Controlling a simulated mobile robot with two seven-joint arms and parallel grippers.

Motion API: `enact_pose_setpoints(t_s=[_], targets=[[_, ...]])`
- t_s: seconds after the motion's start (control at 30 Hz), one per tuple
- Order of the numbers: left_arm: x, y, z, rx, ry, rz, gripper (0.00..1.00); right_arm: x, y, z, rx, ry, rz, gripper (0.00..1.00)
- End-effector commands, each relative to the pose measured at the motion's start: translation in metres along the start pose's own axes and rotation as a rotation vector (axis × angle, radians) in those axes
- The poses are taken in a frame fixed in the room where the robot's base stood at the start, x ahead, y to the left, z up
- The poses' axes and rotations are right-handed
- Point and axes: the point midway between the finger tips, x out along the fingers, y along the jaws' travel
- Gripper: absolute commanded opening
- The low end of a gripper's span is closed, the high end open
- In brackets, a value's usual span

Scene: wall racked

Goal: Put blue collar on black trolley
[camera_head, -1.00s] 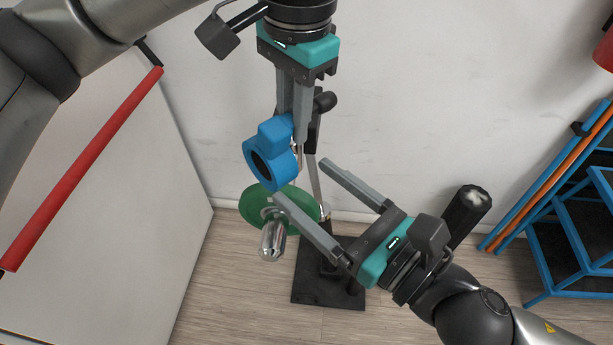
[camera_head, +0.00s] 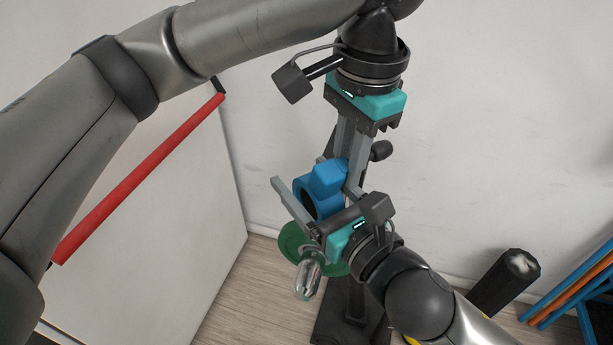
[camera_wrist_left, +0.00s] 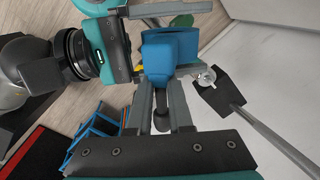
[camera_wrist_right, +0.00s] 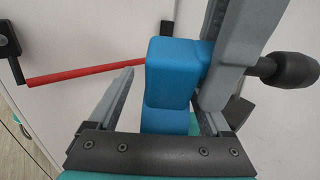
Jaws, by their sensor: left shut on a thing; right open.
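The blue collar (camera_head: 326,180) is a thick ring with a block on its side. My left gripper (camera_head: 345,180) comes down from above, shut on the collar's block; the left wrist view shows the collar (camera_wrist_left: 168,50) at its fingertips. My right gripper (camera_head: 298,172) is open, with its fingers on either side of the collar; the right wrist view shows the collar (camera_wrist_right: 170,85) between them. Whether the right fingers touch it, I cannot tell. I cannot pick out a black trolley for certain; a dark red-edged surface (camera_wrist_left: 32,155) shows in the left wrist view.
Below the grippers stands a black-based stand (camera_head: 335,325) with a green disc (camera_head: 292,240) and a shiny metal piece (camera_head: 308,278). A white panel with a red bar (camera_head: 140,180) is at left. A black cylinder (camera_head: 508,280) and a blue-framed rack (camera_head: 575,285) are at right.

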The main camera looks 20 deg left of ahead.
Motion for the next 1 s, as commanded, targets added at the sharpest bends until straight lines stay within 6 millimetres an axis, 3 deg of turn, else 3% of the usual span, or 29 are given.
enact_pose_setpoints(t_s=[0.33,1.0], targets=[[-0.0005,-0.0001,-0.0002,0.0,0.001,-0.001,0.0,0.0028,0.0002,0.0,0.001,0.001,0.0,0.81],[-0.0008,-0.0001,-0.0005,0.0,0.003,0.0,0.0,0.0024,0.0006,-0.0004,0.001,0.001,0.001,0.06]])
